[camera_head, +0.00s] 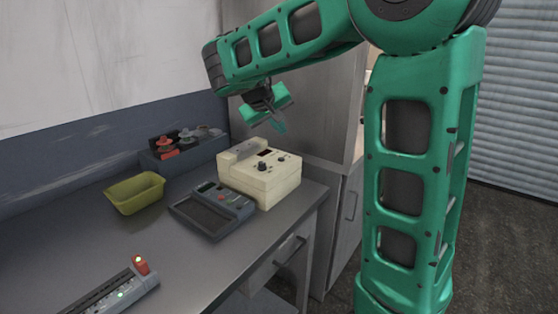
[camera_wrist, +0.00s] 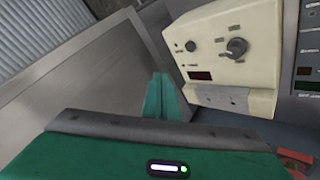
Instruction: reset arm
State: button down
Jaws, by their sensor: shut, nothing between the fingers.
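My gripper (camera_head: 276,122) hangs from my green arm above the far right part of the grey table (camera_head: 90,255). It is over and slightly behind a cream box with knobs (camera_head: 262,178), apart from it, with its fingers pointing down. In the wrist view my green fingers (camera_wrist: 161,97) are together with nothing between them. The cream box (camera_wrist: 220,50) shows at the upper right there, beside the fingers.
A dark grey keypad device (camera_head: 212,208) lies in front of the cream box. A yellow tray (camera_head: 134,193) stands left of it. A grey bin (camera_head: 183,152) with red and grey items is at the wall. A power strip (camera_head: 115,292) lies at the front. A metal cabinet (camera_head: 315,120) stands close behind my gripper.

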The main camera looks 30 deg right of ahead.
dwell(0.4)
jog(key=s+d+f+m+g+y, duration=0.15)
jog(key=s+f, duration=0.25)
jog(key=s, duration=0.6)
jog(key=s+d+f+m+g+y, duration=0.15)
jog(key=s+f, duration=0.25)
jog(key=s, duration=0.6)
jog(key=s+a+f+g+y, duration=0.1)
jog(key=s+a+f+y, duration=0.1)
jog(key=s, duration=0.5)
jog(key=s+a+f+y, duration=0.3)
jog(key=s+a+f, duration=0.2)
jog(key=s, duration=0.3)
jog(key=shift+s+m+g, duration=0.25)
jog(key=shift+m+g, duration=0.15)
